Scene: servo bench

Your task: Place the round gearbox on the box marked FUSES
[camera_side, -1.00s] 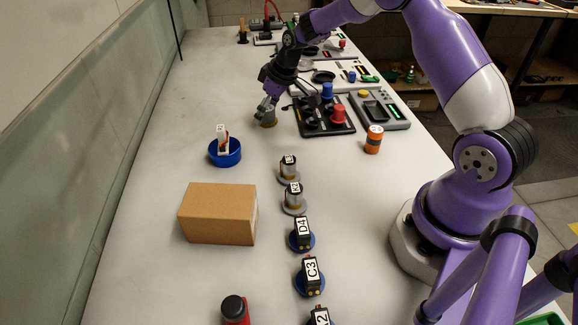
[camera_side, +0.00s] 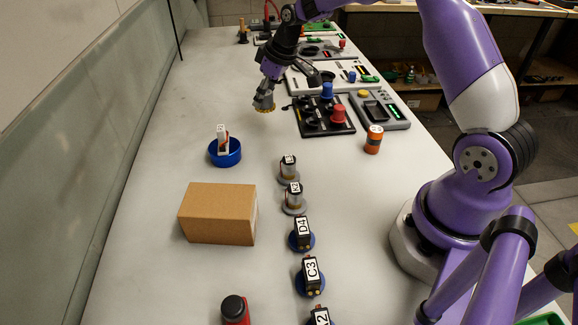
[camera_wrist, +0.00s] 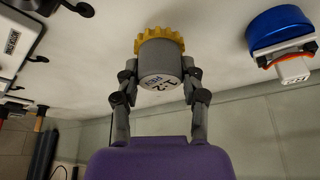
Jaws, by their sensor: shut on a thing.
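My gripper (camera_side: 265,92) is shut on a round gearbox (camera_wrist: 158,60), a grey cylinder with a yellow toothed gear at its far end and a printed label on its near face. In the side view the gearbox (camera_side: 264,104) hangs above the bench with its yellow gear downward, left of the black control panel. A plain brown cardboard box (camera_side: 217,213) stands on the bench in the nearer left part. I see no FUSES marking on its visible faces, and I cannot tell whether it is the named box.
A blue dish (camera_side: 225,155) holding a white servo stands between gearbox and box. Several labelled motors on round stands form a row right of the box. An orange canister (camera_side: 373,140) and the black control panel (camera_side: 322,118) are to the right. A red bottle (camera_side: 235,310) stands in front.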

